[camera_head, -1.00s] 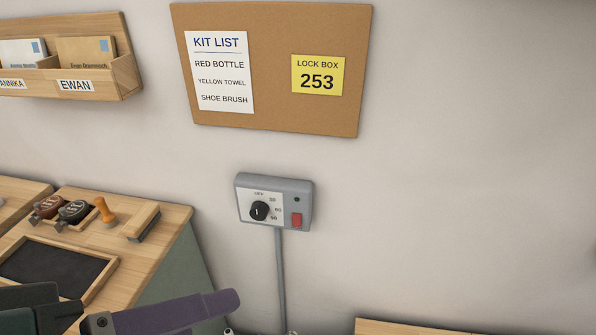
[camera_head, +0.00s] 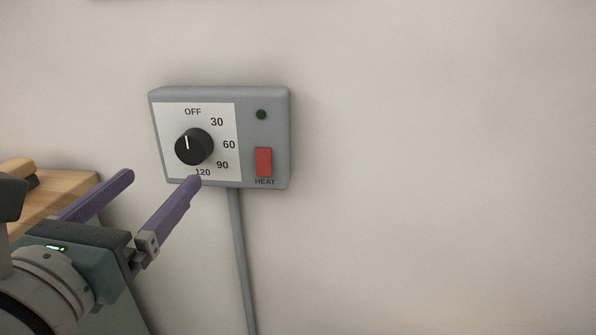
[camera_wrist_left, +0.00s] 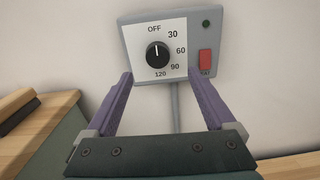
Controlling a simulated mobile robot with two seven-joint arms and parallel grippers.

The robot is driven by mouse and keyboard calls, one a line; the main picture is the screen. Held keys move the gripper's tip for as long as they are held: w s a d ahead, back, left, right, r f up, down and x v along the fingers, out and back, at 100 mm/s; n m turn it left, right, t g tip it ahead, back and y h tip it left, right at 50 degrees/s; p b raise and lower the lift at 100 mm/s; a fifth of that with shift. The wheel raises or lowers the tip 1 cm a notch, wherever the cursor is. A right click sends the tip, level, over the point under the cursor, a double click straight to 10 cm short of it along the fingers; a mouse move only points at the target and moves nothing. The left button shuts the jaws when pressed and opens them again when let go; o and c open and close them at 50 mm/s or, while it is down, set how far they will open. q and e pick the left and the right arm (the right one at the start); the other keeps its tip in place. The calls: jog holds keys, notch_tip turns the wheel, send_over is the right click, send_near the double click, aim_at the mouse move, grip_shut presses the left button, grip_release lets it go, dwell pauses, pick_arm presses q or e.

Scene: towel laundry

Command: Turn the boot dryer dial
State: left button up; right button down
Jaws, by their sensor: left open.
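The boot dryer control box (camera_head: 276,135) is a grey box on the wall, with a white dial plate marked OFF, 30, 60, 90 and 120. Its round black dial (camera_head: 194,147) has a white pointer line aimed up at OFF. The dial also shows in the left wrist view (camera_wrist_left: 158,55). My left gripper (camera_head: 162,179) is open and empty, below and left of the dial, with its purple fingers apart. In the left wrist view the fingertips (camera_wrist_left: 159,76) lie either side of and below the dial, and no contact is seen. My right gripper is not in view.
A red HEAT switch (camera_head: 264,162) and a dark round lamp (camera_head: 261,114) are on the box's right side. A grey conduit (camera_head: 241,260) runs down from the box. A wooden-topped cabinet (camera_head: 48,205) stands at left. The wall to the right is bare.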

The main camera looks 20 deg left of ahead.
aim_at(189, 154)
pick_arm(q)
jog(key=x, duration=0.3)
jog(key=p+x, duration=0.1)
jog(key=x, duration=0.6)
jog(key=shift+a+f, duration=0.2)
jog(key=shift+f, duration=0.05)
jog(key=c, duration=1.4)
